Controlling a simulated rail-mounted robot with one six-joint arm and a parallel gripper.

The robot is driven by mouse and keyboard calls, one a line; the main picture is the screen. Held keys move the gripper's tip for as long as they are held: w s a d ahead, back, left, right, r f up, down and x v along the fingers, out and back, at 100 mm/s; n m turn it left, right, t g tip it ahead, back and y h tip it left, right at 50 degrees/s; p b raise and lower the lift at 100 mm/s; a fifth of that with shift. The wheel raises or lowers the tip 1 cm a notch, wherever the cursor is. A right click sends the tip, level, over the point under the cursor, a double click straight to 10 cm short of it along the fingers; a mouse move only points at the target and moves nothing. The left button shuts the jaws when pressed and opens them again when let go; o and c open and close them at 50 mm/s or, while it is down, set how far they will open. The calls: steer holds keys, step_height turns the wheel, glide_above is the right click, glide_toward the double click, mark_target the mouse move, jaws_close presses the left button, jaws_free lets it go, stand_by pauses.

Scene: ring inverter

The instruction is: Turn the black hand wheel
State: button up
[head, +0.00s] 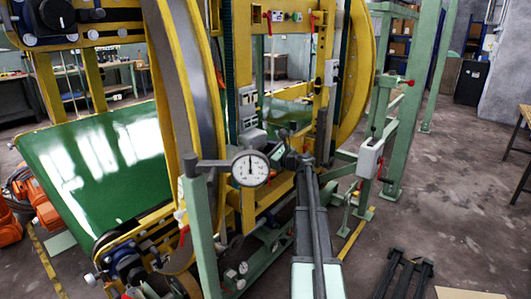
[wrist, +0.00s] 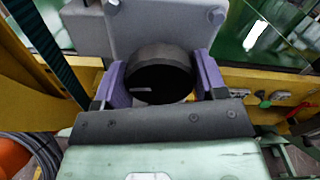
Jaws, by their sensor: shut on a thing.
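The black hand wheel (wrist: 158,75) is a round dark cylinder in the upper middle of the wrist view, with a short pale mark on its face. It sits in front of a grey bracket plate (wrist: 155,25). My gripper (wrist: 160,80) has one purple-padded finger on each side of the wheel and is shut on it. In the head view my gripper (head: 291,160) is at the end of my arm, against the yellow frame of the machine. I cannot make out the wheel clearly there.
A round dial gauge (head: 250,168) on a green post stands left of my arm. Big yellow rings (head: 188,80) and a green sloped panel (head: 95,165) are at the left. A green frame (head: 390,120) stands at the right.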

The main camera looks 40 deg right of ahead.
steer(key=m, duration=1.2)
steer(key=shift+m, duration=0.3)
stand_by(0.3)
steer(key=o, duration=0.9)
steer(key=shift+o, duration=0.2)
steer(key=shift+s, duration=0.1)
steer(key=v, duration=1)
steer(key=shift+s, duration=0.3)
steer(key=shift+s+d, duration=0.1)
steer(key=shift+d, duration=0.05)
